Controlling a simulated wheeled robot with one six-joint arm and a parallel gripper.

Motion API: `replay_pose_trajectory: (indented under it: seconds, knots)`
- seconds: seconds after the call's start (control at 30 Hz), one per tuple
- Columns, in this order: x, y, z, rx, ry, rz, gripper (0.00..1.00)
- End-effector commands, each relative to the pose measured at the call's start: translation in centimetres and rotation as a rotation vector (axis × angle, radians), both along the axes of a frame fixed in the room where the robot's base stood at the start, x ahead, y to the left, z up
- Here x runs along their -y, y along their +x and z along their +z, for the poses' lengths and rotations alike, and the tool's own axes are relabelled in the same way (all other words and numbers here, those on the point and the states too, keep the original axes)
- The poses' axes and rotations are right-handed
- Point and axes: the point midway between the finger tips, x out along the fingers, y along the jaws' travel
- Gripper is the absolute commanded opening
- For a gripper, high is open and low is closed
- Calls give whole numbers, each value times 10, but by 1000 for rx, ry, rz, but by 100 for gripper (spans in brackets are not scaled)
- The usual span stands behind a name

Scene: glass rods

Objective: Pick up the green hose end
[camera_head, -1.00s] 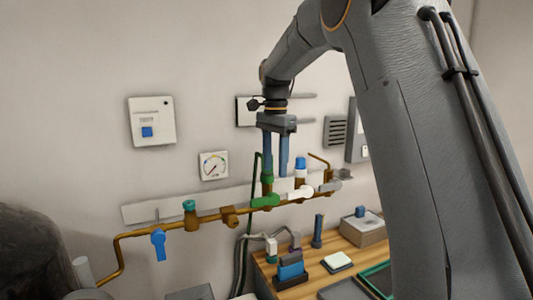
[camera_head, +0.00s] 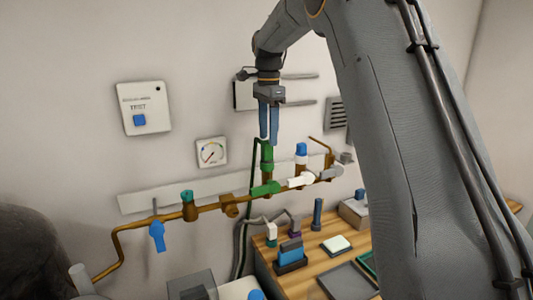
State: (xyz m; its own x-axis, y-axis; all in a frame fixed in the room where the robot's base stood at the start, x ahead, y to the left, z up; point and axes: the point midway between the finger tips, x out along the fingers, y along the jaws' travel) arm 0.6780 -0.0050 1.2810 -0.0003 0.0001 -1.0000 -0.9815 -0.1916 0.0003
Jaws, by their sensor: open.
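The green hose end (camera_head: 267,156) stands upright on a brass fitting of the wall pipe, in the middle of the head view. A thin dark green hose (camera_head: 252,180) runs down beside it on the left. My gripper (camera_head: 268,140) points down just above the hose end. Its two blue fingers are narrowly apart and their tips are close to the top of the green part. I cannot tell whether they touch it or straddle it. Nothing shows held between the fingers.
The brass pipe (camera_head: 130,228) carries a green lever (camera_head: 266,188), a white lever (camera_head: 300,182), a blue-capped fitting (camera_head: 301,149) and a blue handle (camera_head: 157,236). A wooden bench (camera_head: 310,270) with small items and trays stands below right. A gauge (camera_head: 211,152) hangs left of my gripper.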

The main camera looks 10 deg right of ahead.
Motion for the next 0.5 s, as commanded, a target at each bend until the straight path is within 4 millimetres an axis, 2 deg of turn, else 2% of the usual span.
replay_pose_trajectory:
  seconds: [0.3,0.5]
  knots:
    - [-4,1,-34,-3,0,3,47]
    - [-4,2,-42,1,0,3,47]
